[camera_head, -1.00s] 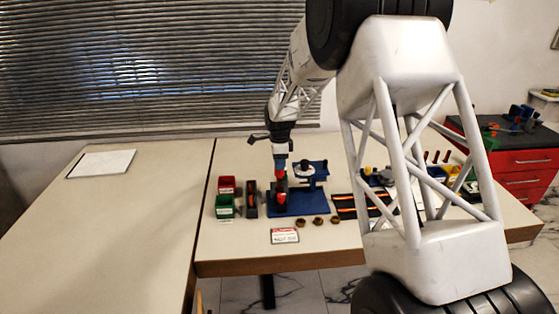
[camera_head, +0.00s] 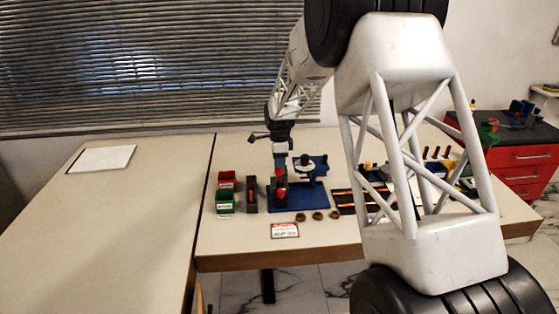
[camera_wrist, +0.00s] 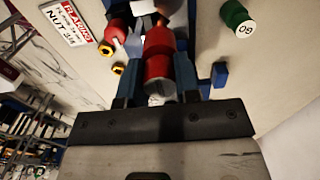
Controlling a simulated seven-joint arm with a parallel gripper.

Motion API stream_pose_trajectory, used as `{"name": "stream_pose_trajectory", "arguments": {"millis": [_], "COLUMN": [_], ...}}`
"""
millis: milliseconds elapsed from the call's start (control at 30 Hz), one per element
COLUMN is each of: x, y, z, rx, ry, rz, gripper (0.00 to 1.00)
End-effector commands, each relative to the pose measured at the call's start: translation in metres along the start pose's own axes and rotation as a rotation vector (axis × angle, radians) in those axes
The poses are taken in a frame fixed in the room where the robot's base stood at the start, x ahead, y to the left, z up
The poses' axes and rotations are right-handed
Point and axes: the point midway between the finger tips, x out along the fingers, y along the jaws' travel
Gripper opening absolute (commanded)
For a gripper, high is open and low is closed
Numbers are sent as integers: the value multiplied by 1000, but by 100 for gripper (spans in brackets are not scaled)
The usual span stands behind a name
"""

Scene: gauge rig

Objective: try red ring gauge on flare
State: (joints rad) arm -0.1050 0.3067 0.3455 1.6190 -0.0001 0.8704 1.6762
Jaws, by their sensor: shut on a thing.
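My gripper (camera_head: 281,160) is over the left part of the blue rig (camera_head: 313,208), pointing down. In the wrist view, its dark blue fingers (camera_wrist: 158,88) are shut on a red cylindrical gauge (camera_wrist: 158,58) with a slotted grey end. The gauge also shows as a small red patch under the gripper in the head view (camera_head: 280,169). A second red part (camera_wrist: 114,30) is beside it in the wrist view, and red also shows lower on the rig in the head view. The flare itself is not clear; the gauge and fingers hide that area, and I cannot tell whether they touch.
A red bin (camera_head: 227,180) and a green bin (camera_head: 225,201) stand left of the rig, beside a dark narrow holder (camera_head: 251,195). Brass nuts (camera_head: 317,216) and a label card (camera_head: 285,230) lie in front. A green cylinder (camera_wrist: 235,14) shows in the wrist view. The left table is mostly clear.

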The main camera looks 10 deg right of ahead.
Motion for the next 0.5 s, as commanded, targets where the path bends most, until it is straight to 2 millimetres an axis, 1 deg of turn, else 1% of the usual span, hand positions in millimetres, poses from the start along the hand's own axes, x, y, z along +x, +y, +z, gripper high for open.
{"name": "stream_pose_trajectory", "arguments": {"millis": [500], "x": [5], "y": [0], "z": [0], "rx": [0], "ry": [0], "rz": [0], "gripper": [4]}}
